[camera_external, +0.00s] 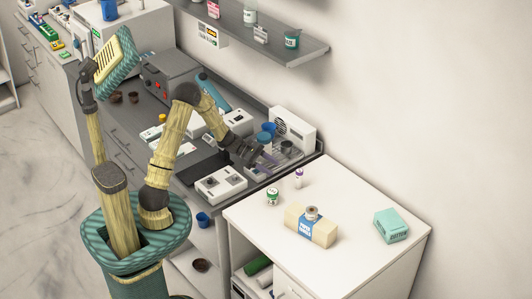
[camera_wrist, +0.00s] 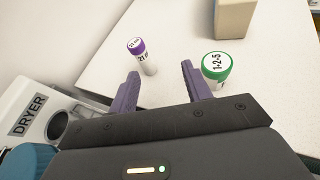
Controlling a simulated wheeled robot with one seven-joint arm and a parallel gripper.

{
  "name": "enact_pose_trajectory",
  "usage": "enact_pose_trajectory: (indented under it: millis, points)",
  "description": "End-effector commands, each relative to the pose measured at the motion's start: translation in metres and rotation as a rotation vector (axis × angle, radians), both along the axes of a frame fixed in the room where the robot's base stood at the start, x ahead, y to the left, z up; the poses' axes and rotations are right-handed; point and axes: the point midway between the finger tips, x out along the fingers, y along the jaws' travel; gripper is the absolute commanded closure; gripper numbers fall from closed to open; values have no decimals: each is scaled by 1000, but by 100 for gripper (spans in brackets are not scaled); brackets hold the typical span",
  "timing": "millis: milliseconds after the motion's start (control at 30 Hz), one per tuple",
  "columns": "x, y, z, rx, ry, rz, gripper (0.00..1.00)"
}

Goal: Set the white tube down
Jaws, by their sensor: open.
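The white tube (camera_external: 299,181) with a purple cap stands upright on the white cabinet top (camera_external: 345,196), near its back left edge. In the wrist view the tube (camera_wrist: 149,65) shows its purple cap and a printed number, just beyond my fingertips and nearer the left one. My gripper (camera_wrist: 160,70) is open, with nothing between its purple fingers. In the external view my gripper (camera_external: 267,162) is over the right end of the grey counter, left of the tube and apart from it.
A green-capped white jar (camera_external: 272,198) stands near the tube; in the wrist view it (camera_wrist: 215,75) is by my right finger. A tan box (camera_external: 318,231) with a small jar on top and a teal box (camera_external: 391,225) stand farther right. A dryer (camera_wrist: 35,115) is at left.

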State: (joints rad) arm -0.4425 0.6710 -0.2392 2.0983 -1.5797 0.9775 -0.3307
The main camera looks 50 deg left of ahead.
Motion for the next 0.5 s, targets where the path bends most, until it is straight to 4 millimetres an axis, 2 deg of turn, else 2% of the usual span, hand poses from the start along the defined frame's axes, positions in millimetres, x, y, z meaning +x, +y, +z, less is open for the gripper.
enact_pose_trajectory:
  millis: [100,233,400,500]
  points:
    - [-41,-16,-3,183,-39,-189,51]
    - [-89,-19,-10,415,-105,-428,51]
    - [-141,-4,-14,704,-227,-736,51]
    - [-165,10,-12,865,-316,-915,51]
